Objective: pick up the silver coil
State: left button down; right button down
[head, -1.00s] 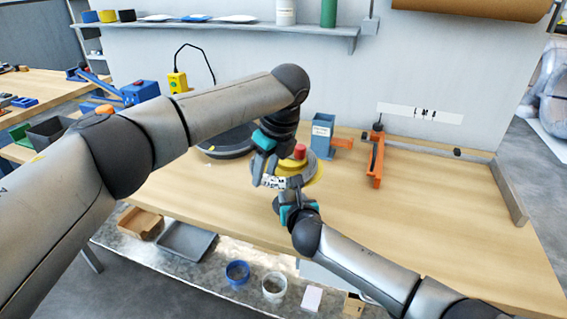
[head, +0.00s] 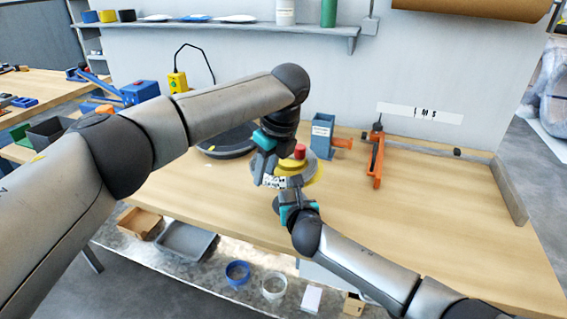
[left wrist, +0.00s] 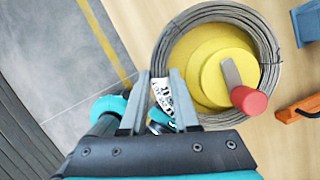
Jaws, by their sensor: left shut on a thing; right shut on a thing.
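The silver coil (head: 295,180) is a grey wire ring; it also shows in the left wrist view (left wrist: 268,50). It lies around a yellow round hub (left wrist: 205,65) with a red knob (left wrist: 249,100). I cannot tell how high the coil is above the hub's base.
Behind the coil stand a blue holder (head: 322,136) and an orange clamp-like tool (head: 376,155). A dark round disc (head: 228,145) lies to the left, partly behind my left arm. The wooden bench (head: 430,215) is clear at the right.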

pick_arm(q)
jog(key=shift+w+a+r, duration=0.1)
jog(key=shift+r, duration=0.05)
pick_arm(e)
jog(key=shift+f, duration=0.1)
dwell(0.5)
jog(key=shift+c, duration=2)
grip_release()
pick_arm(q)
notch_tip(320, 180, up, 10)
pick_arm(e)
jog(key=shift+o, duration=0.3)
jog(key=shift+s, duration=0.1)
